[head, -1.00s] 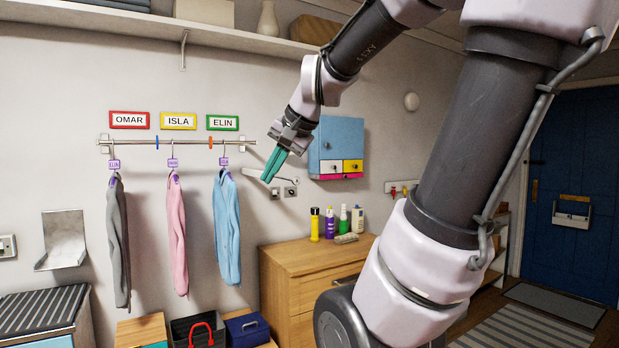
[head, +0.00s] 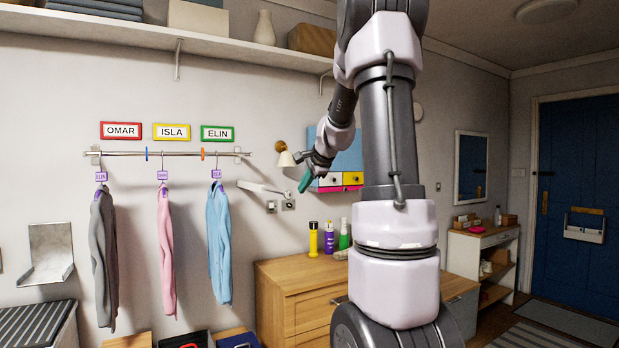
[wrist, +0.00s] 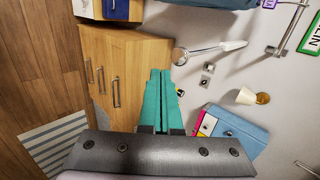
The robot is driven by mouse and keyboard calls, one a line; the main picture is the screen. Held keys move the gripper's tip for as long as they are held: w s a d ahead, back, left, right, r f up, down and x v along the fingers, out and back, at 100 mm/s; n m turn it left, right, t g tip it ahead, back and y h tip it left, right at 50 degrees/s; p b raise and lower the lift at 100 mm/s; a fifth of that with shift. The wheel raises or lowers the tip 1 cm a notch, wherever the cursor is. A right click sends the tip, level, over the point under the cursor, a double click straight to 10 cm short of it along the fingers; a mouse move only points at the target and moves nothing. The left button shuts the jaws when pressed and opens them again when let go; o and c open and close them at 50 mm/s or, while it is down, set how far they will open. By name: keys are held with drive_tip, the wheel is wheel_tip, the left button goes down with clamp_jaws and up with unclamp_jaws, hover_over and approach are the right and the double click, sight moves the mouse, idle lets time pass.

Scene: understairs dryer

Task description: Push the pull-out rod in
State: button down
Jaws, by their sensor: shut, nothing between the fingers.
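A pale arm-like fitting (head: 262,188) with a thin metal rod sticks out from the wall, between the hanging rail and the blue cabinet. It also shows in the wrist view (wrist: 232,46), where its rod ends in a round piece (wrist: 180,56). I take it as the pull-out rod but cannot be sure. My gripper (head: 305,183) has teal fingers, shut and empty. In the head view it overlaps the cabinet's left lower corner, right of the fitting. In the wrist view its fingertips (wrist: 160,72) appear just below the round piece, with no visible contact.
The blue cabinet (head: 348,150) and a small wall lamp (head: 285,157) are close to my gripper. The hanging rail (head: 130,154) holds several garments at left. Bottles (head: 329,238) stand on the wooden dresser (head: 290,275) below. Wall sockets (head: 288,205) sit under the fitting.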

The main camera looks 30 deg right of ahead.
drive_tip(key=shift+w+a+f, duration=0.1)
drive_tip(key=shift+w+f, duration=0.15)
drive_tip(key=shift+w, duration=0.7)
drive_tip(key=shift+w+a+f, duration=0.1)
drive_tip(key=shift+w+f, duration=0.1)
drive_tip(key=shift+w, duration=0.75)
drive_tip(key=shift+w+a+f, duration=0.1)
drive_tip(key=shift+w+f, duration=0.15)
drive_tip(key=shift+w, duration=0.7)
